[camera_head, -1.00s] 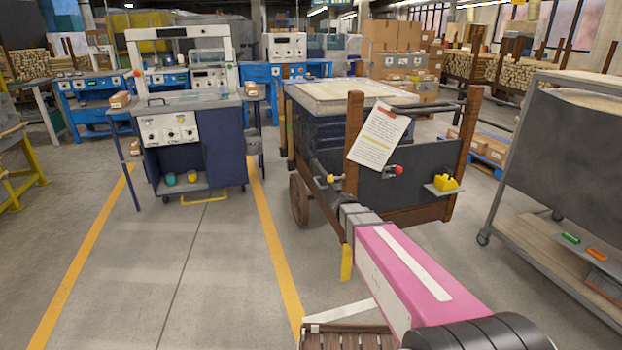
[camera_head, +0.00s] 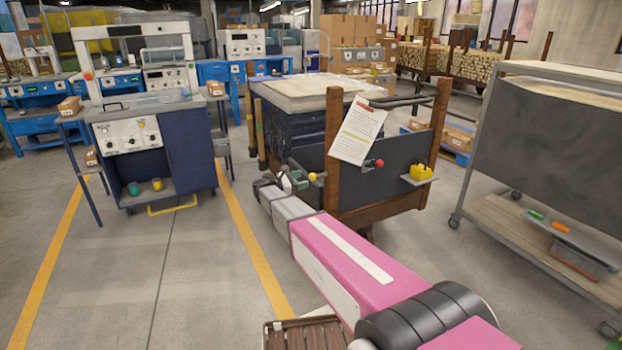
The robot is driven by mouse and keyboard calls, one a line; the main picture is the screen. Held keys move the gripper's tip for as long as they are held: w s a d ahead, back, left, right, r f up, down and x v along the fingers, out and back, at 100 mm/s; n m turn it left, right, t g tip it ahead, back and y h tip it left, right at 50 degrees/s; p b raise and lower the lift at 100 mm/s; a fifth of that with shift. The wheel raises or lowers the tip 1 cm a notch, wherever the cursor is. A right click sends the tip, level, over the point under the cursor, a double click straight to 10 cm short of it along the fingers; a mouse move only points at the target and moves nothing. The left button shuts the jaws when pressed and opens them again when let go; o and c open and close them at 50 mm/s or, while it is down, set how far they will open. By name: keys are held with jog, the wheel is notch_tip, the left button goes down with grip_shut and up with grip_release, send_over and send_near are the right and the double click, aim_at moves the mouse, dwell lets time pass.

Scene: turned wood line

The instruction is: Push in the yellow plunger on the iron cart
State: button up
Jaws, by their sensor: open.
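The iron cart (camera_head: 400,187) stands right of centre, with a dark end panel between brown wooden posts. A small yellow knob, the plunger (camera_head: 313,177), sticks out low on its left side, beside the left post. My pink arm reaches up from the lower right. My gripper (camera_head: 288,181) is at its far end, just left of the yellow plunger. It looks small and partly hidden by its own wrist, and its jaws are open. I cannot tell whether it touches the plunger or the cart.
A red knob (camera_head: 379,162) sits on the cart's panel beside a hanging paper sheet (camera_head: 358,133). A yellow object (camera_head: 421,171) rests on a small side shelf. A grey rack (camera_head: 540,130) stands right. A blue control bench (camera_head: 140,150) stands left. Floor between bench and cart is clear.

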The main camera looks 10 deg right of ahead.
aim_at(319, 175)
jog(key=shift+x, duration=2.9)
grip_shut()
jog(key=shift+x, duration=1.65)
grip_release()
jog(key=shift+d, duration=0.1)
jog(key=v, duration=1)
jog(key=shift+a, duration=0.35)
jog(key=shift+s, duration=0.1)
